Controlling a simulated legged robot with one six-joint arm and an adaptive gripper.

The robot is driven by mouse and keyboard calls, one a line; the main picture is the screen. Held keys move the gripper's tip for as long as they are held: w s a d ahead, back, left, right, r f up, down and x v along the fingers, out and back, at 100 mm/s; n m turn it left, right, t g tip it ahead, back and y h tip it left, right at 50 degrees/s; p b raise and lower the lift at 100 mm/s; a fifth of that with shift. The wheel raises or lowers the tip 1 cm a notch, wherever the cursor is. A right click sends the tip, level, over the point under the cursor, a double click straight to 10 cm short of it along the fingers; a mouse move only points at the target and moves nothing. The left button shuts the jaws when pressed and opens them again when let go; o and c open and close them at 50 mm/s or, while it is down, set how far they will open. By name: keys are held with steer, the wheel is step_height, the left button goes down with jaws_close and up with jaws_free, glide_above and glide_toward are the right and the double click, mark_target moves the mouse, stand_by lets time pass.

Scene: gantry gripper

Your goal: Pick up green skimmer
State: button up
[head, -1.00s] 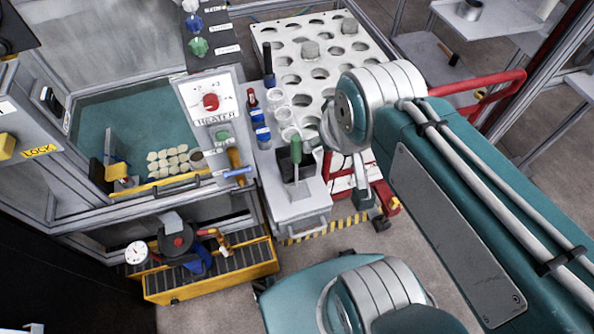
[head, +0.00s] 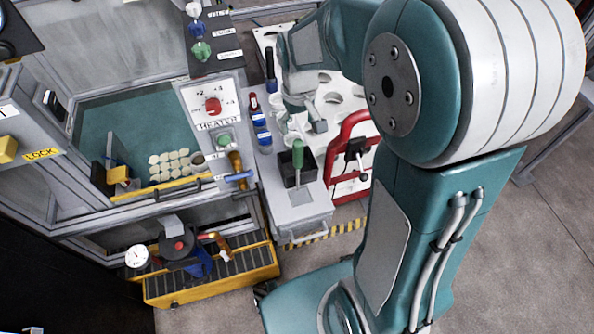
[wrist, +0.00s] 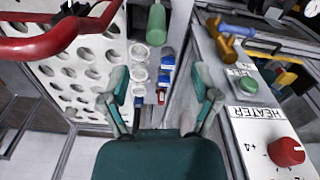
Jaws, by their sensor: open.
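The green skimmer's green handle (head: 298,153) stands upright at a black holder (head: 288,168) on the grey side shelf in the head view. The handle also shows at the top of the wrist view (wrist: 156,22); the skimmer's lower part is hidden. My gripper (head: 303,122) is above and slightly right of the handle in the head view, apart from it. In the wrist view my gripper (wrist: 161,82) has its two fingers spread wide, with nothing held between them. The handle lies beyond the fingertips there.
White cups (wrist: 139,53) and blue-labelled bottles (wrist: 167,75) stand close by the handle. The heater panel (head: 213,103) with a red knob is to the left. A perforated white rack (wrist: 60,85) and red frame (head: 347,150) flank the other side.

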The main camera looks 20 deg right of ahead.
mark_target(298, 153)
steer(key=f, duration=0.1)
steer(key=w+f, duration=0.1)
steer(key=shift+w+f, duration=0.1)
steer(key=shift+f, duration=0.25)
steer(key=f, duration=1)
steer(key=shift+d+f, duration=0.15)
steer(key=shift+d, duration=0.05)
jaws_close()
